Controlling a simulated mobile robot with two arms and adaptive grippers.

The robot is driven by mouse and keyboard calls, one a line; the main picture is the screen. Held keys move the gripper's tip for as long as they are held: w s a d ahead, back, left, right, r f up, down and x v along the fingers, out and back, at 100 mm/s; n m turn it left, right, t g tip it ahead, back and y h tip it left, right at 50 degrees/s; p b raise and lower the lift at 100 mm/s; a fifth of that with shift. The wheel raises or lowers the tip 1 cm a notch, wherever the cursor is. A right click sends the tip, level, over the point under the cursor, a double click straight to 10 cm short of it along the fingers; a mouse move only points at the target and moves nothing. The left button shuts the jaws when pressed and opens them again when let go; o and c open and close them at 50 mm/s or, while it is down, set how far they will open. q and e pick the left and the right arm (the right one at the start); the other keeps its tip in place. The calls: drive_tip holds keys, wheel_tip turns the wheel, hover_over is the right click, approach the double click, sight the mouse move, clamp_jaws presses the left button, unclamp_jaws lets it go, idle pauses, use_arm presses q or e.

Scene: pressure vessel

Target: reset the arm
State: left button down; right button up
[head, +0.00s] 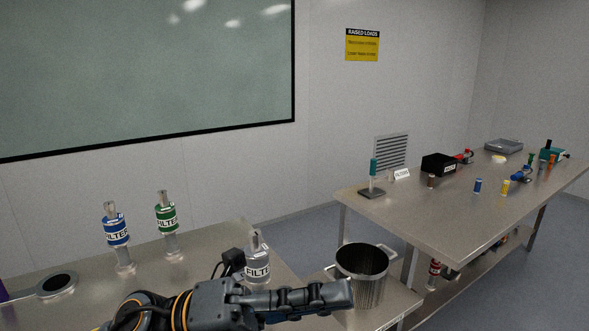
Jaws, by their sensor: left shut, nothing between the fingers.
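My left arm comes in along the bottom edge of the head view, over the near steel bench (215,258). Its gripper (340,293) points right and is shut and empty. Its tip is in front of the lower part of a steel pot (366,262) in the picture; I cannot tell whether they touch. A clear filter (257,262) stands behind the gripper, its base hidden. My right gripper is not in view.
A blue filter (117,232) and a green filter (166,212) stand on stands at the left. A dark round part (57,284) lies near them. A second steel table (450,215) at the right holds several small items. Open floor (310,239) lies between.

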use_arm(q)
drive_tip(key=w+a+f+n+t+y, duration=0.2)
drive_tip(key=w+a+n+t+y, duration=0.3)
drive_tip(key=n+t, duration=0.65)
drive_tip(key=w+a+f+n+t+y, duration=0.25)
drive_tip(key=w+a+n+t, duration=0.25)
drive_tip(key=w+n+t, duration=0.5)
drive_tip(key=s+a+f+n+g+y, duration=0.1)
drive_tip(key=a+f+n+y, duration=0.3)
drive_tip(key=f, duration=0.3)
drive_tip(key=s+a+f+n+g+y, duration=0.1)
drive_tip(key=a+f+n+g+y, duration=0.1)
drive_tip(key=f+n+y, duration=0.35)
drive_tip(key=s+a+f+n+g+y, duration=0.1)
drive_tip(key=a+f+n+y, duration=0.25)
drive_tip(key=f+n, duration=0.4)
drive_tip(key=s+a+f+n+g, duration=0.1)
drive_tip(key=s+a+f+g, duration=0.1)
drive_tip(key=s+f+g, duration=0.65)
drive_tip(key=s+a+f+n+g, duration=0.1)
drive_tip(key=s+a+f+g, duration=0.15)
drive_tip(key=s+f, duration=1.05)
wheel_tip(320, 180, down, 26)
drive_tip(key=s+g, duration=0.2)
drive_tip(key=s+a+f+g+y, duration=0.1)
drive_tip(key=s+a+f, duration=0.1)
drive_tip(key=s+f, duration=1.2)
drive_tip(key=shift+s+a+f+m, duration=0.2)
drive_tip(key=shift+s+f+m, duration=0.2)
drive_tip(key=shift+s, duration=0.7)
